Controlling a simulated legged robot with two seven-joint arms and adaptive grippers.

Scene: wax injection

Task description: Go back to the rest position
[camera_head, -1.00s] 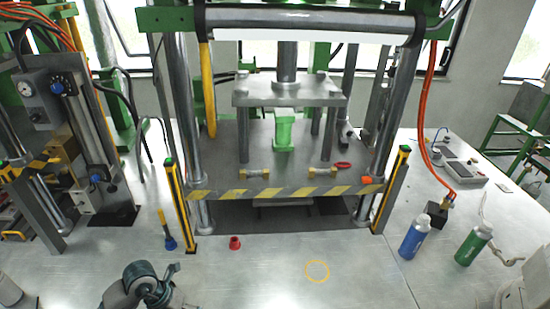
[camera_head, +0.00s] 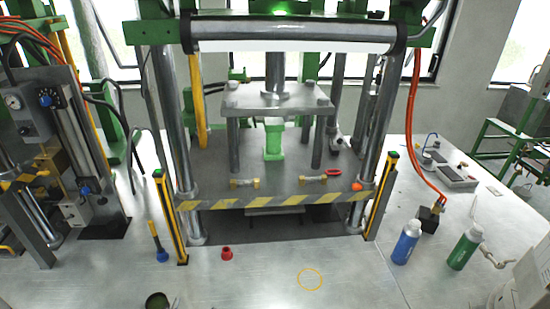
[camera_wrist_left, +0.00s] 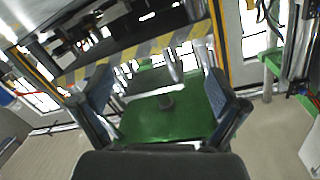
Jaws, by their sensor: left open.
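My left gripper (camera_wrist_left: 160,88) is open and empty in the left wrist view, with its two dark fingers spread wide. A green surface (camera_wrist_left: 165,115) shows between and behind the fingers. In the head view its fingers do not show; a small dark rounded part (camera_head: 157,301), perhaps of my left arm, is at the bottom edge. My right gripper is not seen in the head view.
A press with a striped bar (camera_head: 275,199) stands on the table. A green block (camera_head: 273,140) is inside it. The table's front middle is clear.

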